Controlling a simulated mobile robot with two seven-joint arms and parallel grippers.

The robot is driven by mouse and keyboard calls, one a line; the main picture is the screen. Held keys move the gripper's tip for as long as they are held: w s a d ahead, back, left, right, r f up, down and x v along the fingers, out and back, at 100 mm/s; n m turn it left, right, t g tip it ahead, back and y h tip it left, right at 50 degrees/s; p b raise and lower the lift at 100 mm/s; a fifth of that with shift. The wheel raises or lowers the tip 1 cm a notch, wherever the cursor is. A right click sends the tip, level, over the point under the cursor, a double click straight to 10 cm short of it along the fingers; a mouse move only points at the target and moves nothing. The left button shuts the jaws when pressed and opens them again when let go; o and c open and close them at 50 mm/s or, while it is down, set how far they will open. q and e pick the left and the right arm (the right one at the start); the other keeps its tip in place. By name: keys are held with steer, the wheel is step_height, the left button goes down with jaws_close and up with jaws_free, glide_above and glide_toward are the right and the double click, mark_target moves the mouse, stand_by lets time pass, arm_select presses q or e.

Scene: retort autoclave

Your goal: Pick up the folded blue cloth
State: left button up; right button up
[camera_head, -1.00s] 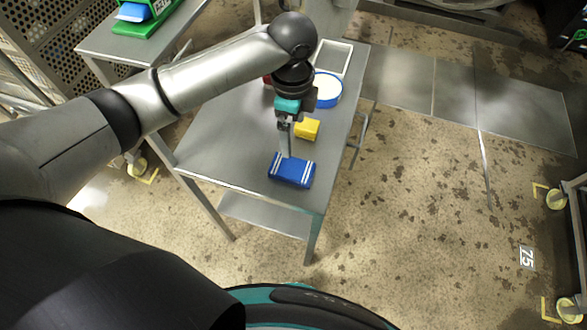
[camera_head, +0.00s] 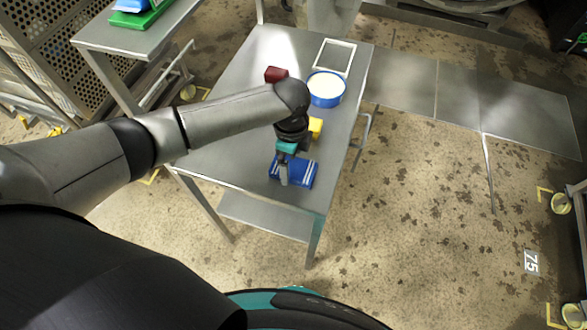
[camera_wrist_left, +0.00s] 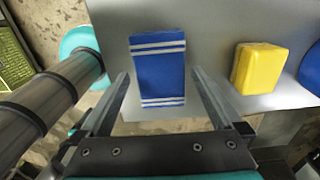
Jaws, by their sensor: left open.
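The folded blue cloth (camera_head: 303,173) with white stripes lies flat near the front edge of the steel table. My left gripper (camera_head: 284,181) is over the cloth's left part in the head view and hides some of it. In the left wrist view the cloth (camera_wrist_left: 158,72) lies between the two spread fingers of the left gripper (camera_wrist_left: 163,78), with gaps on both sides. The gripper is open and empty. I cannot tell the exact height of the fingertips above the table. My right gripper is not in view.
A yellow block (camera_head: 315,127) sits just behind the cloth and also shows in the left wrist view (camera_wrist_left: 258,68). A blue round tub (camera_head: 327,90), a white-rimmed tray (camera_head: 335,57) and a dark red block (camera_head: 275,74) stand farther back. The table's left part (camera_head: 222,142) is clear.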

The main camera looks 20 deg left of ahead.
arm_select(q)
step_height(320, 180, down, 2)
steer(key=shift+f, duration=0.1)
steer(key=c, duration=1.2)
steer(key=shift+r, duration=0.25)
